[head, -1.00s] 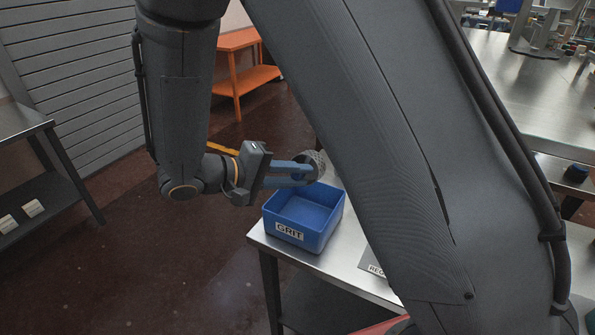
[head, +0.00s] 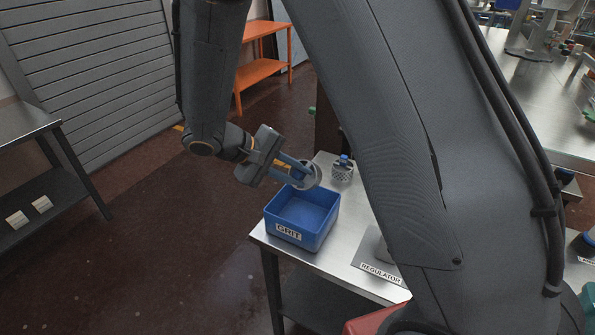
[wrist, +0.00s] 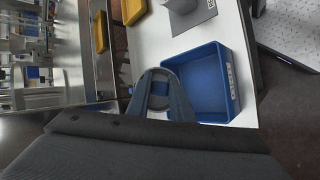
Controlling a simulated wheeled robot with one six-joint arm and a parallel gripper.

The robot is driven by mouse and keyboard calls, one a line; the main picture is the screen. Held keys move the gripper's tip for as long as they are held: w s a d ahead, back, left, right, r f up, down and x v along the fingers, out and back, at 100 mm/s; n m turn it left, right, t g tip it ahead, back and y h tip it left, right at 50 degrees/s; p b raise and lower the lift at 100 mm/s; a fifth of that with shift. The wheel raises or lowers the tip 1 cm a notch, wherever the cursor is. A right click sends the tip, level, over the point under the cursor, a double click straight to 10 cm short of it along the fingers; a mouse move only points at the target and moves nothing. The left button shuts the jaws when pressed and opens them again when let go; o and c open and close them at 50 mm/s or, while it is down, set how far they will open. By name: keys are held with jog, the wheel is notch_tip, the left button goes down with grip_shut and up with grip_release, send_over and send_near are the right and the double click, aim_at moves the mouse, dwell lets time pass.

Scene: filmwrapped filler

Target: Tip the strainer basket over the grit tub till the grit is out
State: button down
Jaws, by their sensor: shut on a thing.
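My gripper (head: 300,176) is shut on the strainer basket (head: 314,180), a small round grey piece with a pale rim. The basket is tilted on its side above the back edge of the grit tub (head: 287,236), a blue open box labelled GRIT at the table's left end. In the wrist view my gripper (wrist: 162,104) has its fingers at either side of the basket's round rim (wrist: 159,71), beside the tub (wrist: 221,56). The tub's visible floor looks plain blue. I cannot make out any grit in the tub or basket.
A knurled metal piece with a blue top (head: 343,170) stands on the steel table (head: 330,268) just behind the basket. A grey plate labelled REGULATOR (head: 372,270) lies right of the tub. My arm hides much of the table's right side.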

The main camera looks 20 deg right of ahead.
aim_at(304, 161)
jog(key=shift+w+d+r+n+g+y+p, duration=0.2)
jog(key=shift+r+g+y+p, duration=0.3)
jog(key=shift+p, duration=0.65)
jog(key=shift+w+d+r+n+g+y+p, duration=0.1)
jog(key=shift+r+n+g+y+p, duration=0.15)
jog(key=shift+y+p, duration=0.65)
jog(key=shift+w+d+g+p, duration=0.2)
jog(key=shift+g+p, duration=0.25)
jog(key=shift+p, duration=0.7)
jog(key=g+y, duration=0.1)
jog(key=w+d+n+g+y, duration=0.1)
jog(key=y, duration=0.1)
jog(key=shift+w+d+r+g, duration=0.15)
jog(key=shift+w+d+g, duration=0.05)
jog(key=shift+g, duration=0.1)
jog(key=shift+w+d+r+n+g+y, duration=0.1)
jog(key=shift+w+d+n+g+y, duration=0.1)
jog(key=shift+n+g+y, duration=0.25)
